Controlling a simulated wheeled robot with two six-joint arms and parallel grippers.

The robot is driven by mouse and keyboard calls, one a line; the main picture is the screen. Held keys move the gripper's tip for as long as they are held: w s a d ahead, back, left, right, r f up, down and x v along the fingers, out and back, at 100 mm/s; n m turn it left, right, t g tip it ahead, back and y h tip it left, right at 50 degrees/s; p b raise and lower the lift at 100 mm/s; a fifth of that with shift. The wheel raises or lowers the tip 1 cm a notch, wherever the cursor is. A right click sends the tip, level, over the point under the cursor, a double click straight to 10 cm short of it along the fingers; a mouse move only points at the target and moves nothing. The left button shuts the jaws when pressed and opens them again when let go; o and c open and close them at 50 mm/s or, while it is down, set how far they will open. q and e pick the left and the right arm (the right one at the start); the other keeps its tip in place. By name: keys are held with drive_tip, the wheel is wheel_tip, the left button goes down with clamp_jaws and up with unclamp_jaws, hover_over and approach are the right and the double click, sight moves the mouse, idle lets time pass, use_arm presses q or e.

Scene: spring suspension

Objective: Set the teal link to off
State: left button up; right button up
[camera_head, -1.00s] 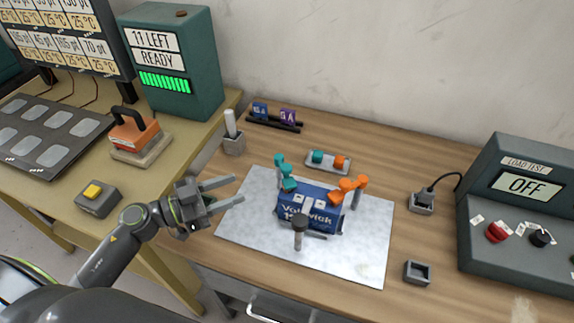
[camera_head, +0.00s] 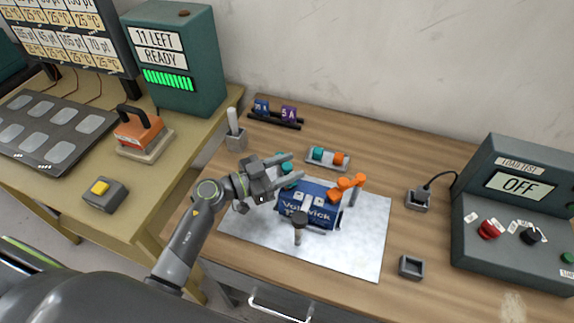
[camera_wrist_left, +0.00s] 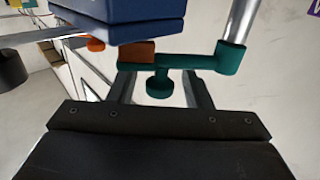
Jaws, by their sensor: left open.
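The teal link (camera_head: 290,183) is at the left of the blue box (camera_head: 318,212) on the grey mat, partly hidden by my gripper in the head view. In the left wrist view the teal link (camera_wrist_left: 190,62) is an arm running from a metal post (camera_wrist_left: 242,20) to the blue box's edge, with a round teal knob (camera_wrist_left: 159,84) hanging under it. My left gripper (camera_head: 297,168) is open at the teal link. In the wrist view its fingers stand either side of the knob, with no clear contact. My right gripper is not in view.
An orange link (camera_head: 347,186) is at the box's right. A small tray (camera_head: 327,168) with teal and orange pieces lies behind. The load-test panel (camera_head: 518,185) at right reads OFF. The mat's right part (camera_head: 372,232) is clear.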

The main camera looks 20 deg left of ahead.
use_arm(q)
clamp_jaws()
idle(0.3)
